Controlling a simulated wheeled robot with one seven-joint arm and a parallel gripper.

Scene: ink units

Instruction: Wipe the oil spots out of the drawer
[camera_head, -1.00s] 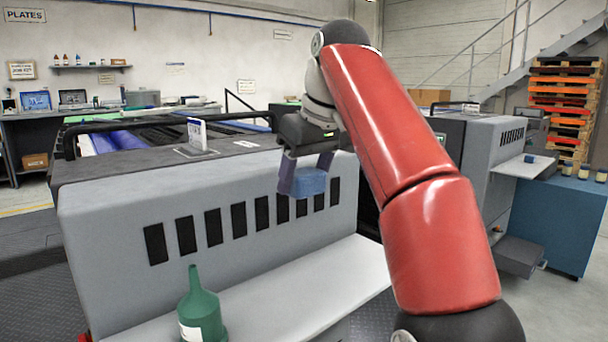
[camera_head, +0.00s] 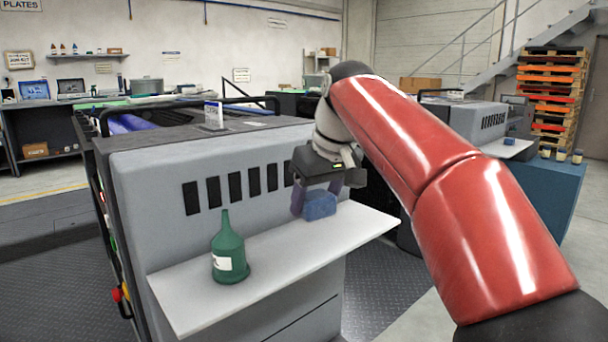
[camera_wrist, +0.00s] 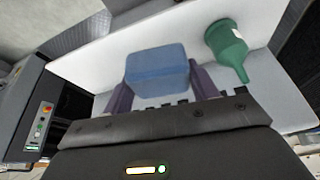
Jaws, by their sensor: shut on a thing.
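My gripper (camera_head: 318,199) is shut on a blue block (camera_head: 321,206), which looks like a sponge or folded cloth. In the wrist view, the block (camera_wrist: 157,70) sits between the two purple fingers. The gripper hangs at the right part of the white shelf on the grey machine (camera_head: 150,190). I cannot tell whether the block touches the shelf. No open drawer and no oil spots can be made out in either view.
A green funnel-topped bottle (camera_head: 229,250) stands on the white shelf (camera_head: 190,300), left of my gripper; the wrist view shows the bottle (camera_wrist: 228,47) too. A blue cabinet (camera_head: 545,195) with several small jars stands at the right. Dark floor lies below the shelf.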

